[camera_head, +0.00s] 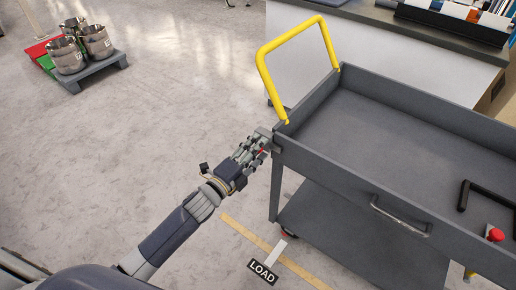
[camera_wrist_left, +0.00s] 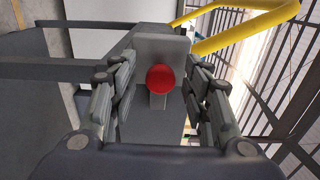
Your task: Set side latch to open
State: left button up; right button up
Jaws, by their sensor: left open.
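The side latch shows in the left wrist view as a round red knob (camera_wrist_left: 160,78) on a short grey stem in front of a grey plate (camera_wrist_left: 178,47). It is at the near-left corner of the grey cart (camera_head: 345,178), where only a small bit of red (camera_head: 262,152) shows past my fingers in the head view. My left gripper (camera_head: 257,145) is at that corner, open, with its fingers (camera_wrist_left: 150,72) on either side of the knob. I cannot tell whether they touch it. My right gripper is not in view.
A yellow handle (camera_head: 263,70) rises from the cart's left end. A metal pull (camera_head: 400,217), a red button (camera_head: 495,235) and a black bar (camera_head: 463,195) are to the right. A LOAD sign (camera_head: 262,272) lies on the floor. Metal pots (camera_head: 68,57) stand far left; the floor between is clear.

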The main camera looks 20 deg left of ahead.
pick_arm(q)
jog(key=shift+w+d, duration=0.2)
jog(key=shift+w, duration=0.3)
grip_shut()
jog(key=a, duration=0.1)
jog(key=w+a, duration=0.1)
jog(key=a, duration=0.2)
jog(key=shift+w+a, duration=0.3)
jog(key=shift+a, duration=0.05)
jog(key=shift+c, duration=0.5)
grip_release()
jog(key=shift+o, duration=0.5)
jog(key=shift+a, duration=0.1)
jog(key=shift+s, duration=0.1)
